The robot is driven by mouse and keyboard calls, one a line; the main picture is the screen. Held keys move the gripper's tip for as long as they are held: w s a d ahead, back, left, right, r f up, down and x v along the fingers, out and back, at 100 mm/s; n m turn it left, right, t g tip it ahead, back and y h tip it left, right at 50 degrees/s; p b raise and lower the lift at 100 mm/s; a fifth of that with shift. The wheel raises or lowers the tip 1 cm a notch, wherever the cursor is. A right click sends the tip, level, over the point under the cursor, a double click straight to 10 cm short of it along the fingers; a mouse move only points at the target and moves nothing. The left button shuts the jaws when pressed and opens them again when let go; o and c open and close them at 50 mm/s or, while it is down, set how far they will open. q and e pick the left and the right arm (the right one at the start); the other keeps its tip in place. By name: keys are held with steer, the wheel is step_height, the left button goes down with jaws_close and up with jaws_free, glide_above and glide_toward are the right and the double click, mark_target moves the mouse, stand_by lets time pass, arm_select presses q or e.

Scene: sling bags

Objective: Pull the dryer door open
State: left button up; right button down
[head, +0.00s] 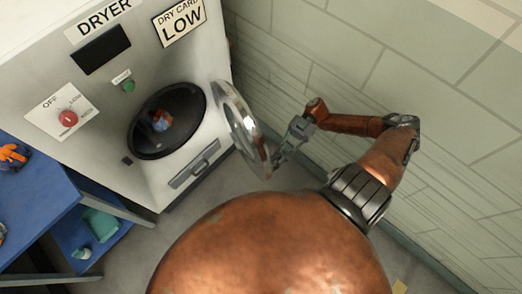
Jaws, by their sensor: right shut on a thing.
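The white dryer (205,55) stands at the upper left. Its round door (240,120), with a shiny metal rim, is swung out to the right, away from the dark round drum opening (148,135). A small orange and blue item (161,120) shows inside the drum. My right gripper (281,156) is at the free edge of the door and shut on it. The exact finger contact is small and partly hidden by the door. My left gripper is not in view.
A red dial (67,118), a green button (128,86) and a "LOW" dry card (181,23) are on the dryer front. A blue shelf unit (40,190) with items stands at the left. A tiled wall (400,60) rises close on the right.

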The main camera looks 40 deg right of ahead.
steer(key=shift+d+b, duration=0.3)
steer(key=shift+d, duration=1.3)
steer(key=c, duration=2.2)
jaws_free()
step_height(320, 180, up, 10)
steer(key=shift+w+f, duration=0.1)
